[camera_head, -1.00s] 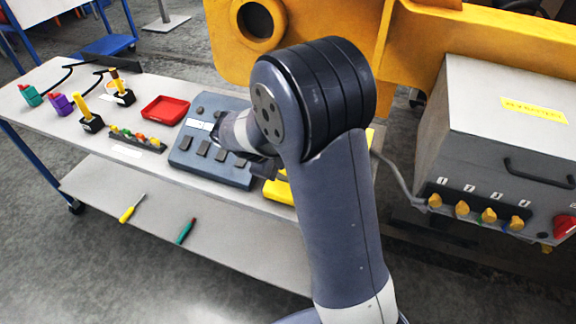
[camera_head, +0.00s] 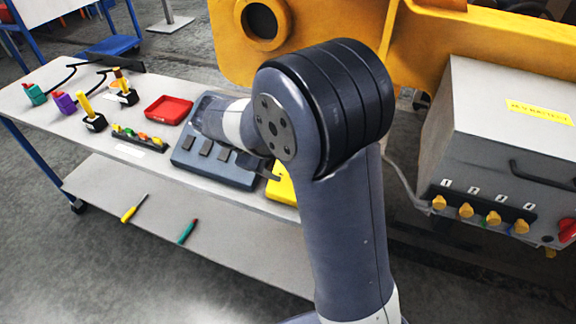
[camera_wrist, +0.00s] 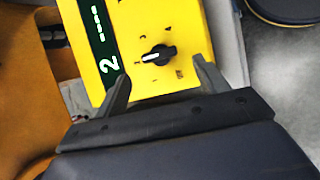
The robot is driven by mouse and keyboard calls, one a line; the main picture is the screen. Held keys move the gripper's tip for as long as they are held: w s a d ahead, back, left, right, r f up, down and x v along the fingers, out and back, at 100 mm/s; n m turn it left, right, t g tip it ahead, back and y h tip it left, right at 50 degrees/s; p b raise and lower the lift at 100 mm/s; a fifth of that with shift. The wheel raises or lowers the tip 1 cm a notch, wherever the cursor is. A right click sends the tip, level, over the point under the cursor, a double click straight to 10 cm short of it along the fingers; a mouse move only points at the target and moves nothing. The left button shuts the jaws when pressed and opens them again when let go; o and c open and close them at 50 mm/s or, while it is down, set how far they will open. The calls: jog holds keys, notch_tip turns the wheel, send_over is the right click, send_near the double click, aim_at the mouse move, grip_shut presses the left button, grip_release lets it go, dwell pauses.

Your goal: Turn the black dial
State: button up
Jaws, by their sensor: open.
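The black dial (camera_wrist: 158,54) shows in the wrist view as a dark knob with a white pointer line. It sits on the face of a yellow box (camera_wrist: 187,22) that has a dark display strip reading "2". My gripper (camera_wrist: 162,88) is open and empty, with one finger on each side of the dial's line and the fingertips short of it in the picture. In the head view the yellow box (camera_head: 283,184) is mostly hidden behind my arm, and the dial is hidden there. My gripper (camera_head: 268,172) shows only partly in that view.
A blue-grey panel with dark keys (camera_head: 186,151) lies beside the yellow box on the cart (camera_head: 60,125). A red tray (camera_head: 167,110) and several levers stand further left. A grey cabinet (camera_head: 480,140) with orange knobs is at right, with a yellow casting (camera_head: 310,40) behind.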

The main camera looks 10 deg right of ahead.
jog(key=v, duration=0.5)
jog(key=shift+a+r, duration=0.1)
jog(key=shift+r, duration=0.1)
jog(key=x, duration=1)
jog(key=shift+d+f+p, duration=0.2)
jog(key=shift+f+p, duration=0.1)
jog(key=shift+p, duration=0.1)
jog(key=shift+f, duration=0.1)
